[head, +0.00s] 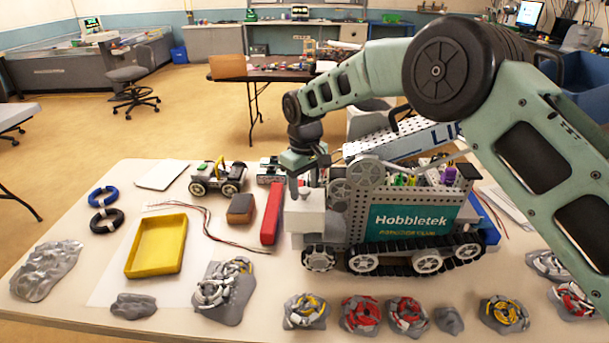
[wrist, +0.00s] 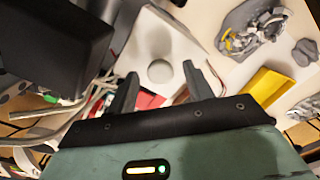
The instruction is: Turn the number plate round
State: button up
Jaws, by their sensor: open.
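No number can be read on any plate in view. A long red piece (head: 271,213), possibly the number plate, is on the table just left of the tracked robot model (head: 408,230). My gripper (head: 304,188) points down over a white block (head: 308,220) at the model's left end. In the wrist view my gripper (wrist: 160,74) is open and empty, its fingers apart over the white block's top (wrist: 150,50), with a round knob between them. Red surface shows low between the fingers, partly hidden by my gripper.
A yellow tray (head: 156,246), a brown block (head: 241,208) and a small wheeled car (head: 217,178) stand to the left. Thin wires (head: 205,225) lie between tray and red piece. Several wheels in grey lumps line the front edge. My arm covers the right side.

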notch_tip(320, 180, up, 17)
jog(key=b, duration=0.2)
jog(key=shift+r, duration=0.2)
jog(key=s+d+y, duration=0.1)
jog(key=s+d, duration=0.2)
jog(key=s, duration=1.6)
jog(key=s+d+f, duration=0.3)
jog(key=s+d, duration=0.3)
jog(key=s, duration=0.4)
jog(key=s+d+f+m, duration=0.1)
jog(key=s+d+f, duration=0.3)
jog(key=s, duration=0.6)
jog(key=shift+d, duration=1.15)
jog(key=shift+f, duration=0.1)
